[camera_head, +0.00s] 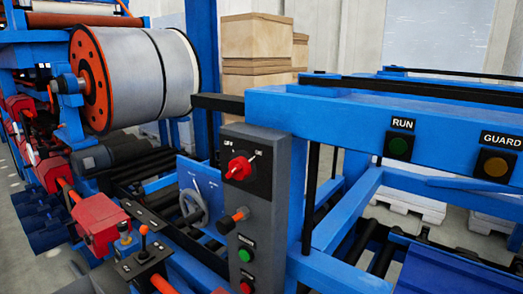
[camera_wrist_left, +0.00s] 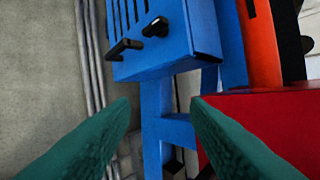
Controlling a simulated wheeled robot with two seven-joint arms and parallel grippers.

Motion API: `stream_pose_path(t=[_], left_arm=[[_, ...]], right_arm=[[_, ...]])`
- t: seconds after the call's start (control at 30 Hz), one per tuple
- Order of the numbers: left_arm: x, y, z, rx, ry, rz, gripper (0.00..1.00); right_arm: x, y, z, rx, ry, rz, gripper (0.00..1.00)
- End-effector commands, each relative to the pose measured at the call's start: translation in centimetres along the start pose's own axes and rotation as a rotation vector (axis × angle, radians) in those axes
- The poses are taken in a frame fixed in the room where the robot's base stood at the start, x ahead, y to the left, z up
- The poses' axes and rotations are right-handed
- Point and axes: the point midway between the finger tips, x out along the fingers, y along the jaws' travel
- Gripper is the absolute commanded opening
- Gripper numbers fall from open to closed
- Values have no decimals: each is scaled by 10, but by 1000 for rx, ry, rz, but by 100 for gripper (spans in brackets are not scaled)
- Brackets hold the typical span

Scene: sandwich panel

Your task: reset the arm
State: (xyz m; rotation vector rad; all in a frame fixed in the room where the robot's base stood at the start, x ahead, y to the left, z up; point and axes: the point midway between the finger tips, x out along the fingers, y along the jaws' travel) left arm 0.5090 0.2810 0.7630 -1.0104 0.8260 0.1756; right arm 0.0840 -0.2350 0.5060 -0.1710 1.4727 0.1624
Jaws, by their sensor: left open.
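My left gripper (camera_wrist_left: 160,103) shows in the left wrist view as two green fingers, spread apart with nothing between them. Beyond its fingertips is a blue machine frame (camera_wrist_left: 165,130). A blue box with black knobs (camera_wrist_left: 165,40) is above the fingertips, and a red block (camera_wrist_left: 262,125) is behind the right finger. I cannot tell whether the fingers touch anything. Neither gripper shows in the head view, and my right gripper is not seen in any view.
In the head view a grey control panel (camera_head: 262,200) with a red rotary switch (camera_head: 240,168) stands in the middle. A lever box (camera_head: 145,262) is at its left. A large roll (camera_head: 145,75) is upper left. Blue rails (camera_head: 350,125) with RUN and GUARD buttons fill the right.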

Motion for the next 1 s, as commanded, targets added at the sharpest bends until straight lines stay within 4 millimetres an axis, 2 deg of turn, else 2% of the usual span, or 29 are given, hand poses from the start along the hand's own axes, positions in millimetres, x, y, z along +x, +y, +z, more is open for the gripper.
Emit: stream_pose_path(t=[0.03, 0.13, 0.23, 0.37, 0.5, 0.6, 0.7, 0.8, 1.0], left_arm=[[8, 37, -25, 53, 19, 71, 42], [14, 100, -70, 183, 60, 191, 42], [11, 160, -118, 328, 123, 297, 42], [-7, 234, -184, 532, 234, 406, 42], [-39, 301, -252, 757, 379, 475, 42], [-63, 335, -291, 890, 474, 492, 42], [-82, 356, -317, 984, 543, 492, 42], [-93, 367, -332, 1036, 583, 488, 42], [-97, 370, -336, 1057, 596, 485, 42]], right_arm=[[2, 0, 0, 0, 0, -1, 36], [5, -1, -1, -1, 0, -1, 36], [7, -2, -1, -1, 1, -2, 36], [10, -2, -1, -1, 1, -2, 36], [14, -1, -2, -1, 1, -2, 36], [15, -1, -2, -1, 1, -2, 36], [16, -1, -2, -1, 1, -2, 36], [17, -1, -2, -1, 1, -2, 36], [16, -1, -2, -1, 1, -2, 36]])
